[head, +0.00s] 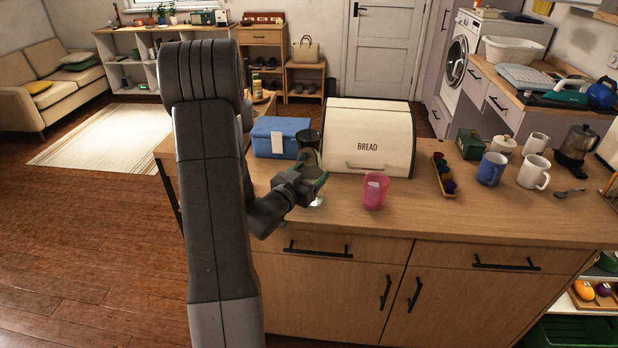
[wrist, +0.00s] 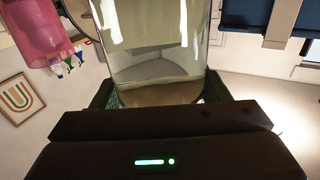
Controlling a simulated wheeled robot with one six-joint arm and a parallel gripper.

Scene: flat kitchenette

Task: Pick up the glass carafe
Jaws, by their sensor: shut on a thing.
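The glass carafe (head: 309,158) is clear and has a dark top. It is at the counter's left part, in front of the blue box and beside the bread bin. My gripper (head: 312,186) is shut on its lower body, with green fingers on either side. In the wrist view, the clear carafe (wrist: 155,45) fills the middle between the fingertips (wrist: 160,95). My gripper hides part of the carafe's lower body in the head view. I cannot tell whether its base touches the counter.
A pink cup (head: 375,192) stands close to the right of my gripper. The cream bread bin (head: 367,120) and blue box (head: 268,138) stand behind. A tray of small dark items (head: 441,170), a blue mug (head: 490,170) and a white mug (head: 534,173) are further right.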

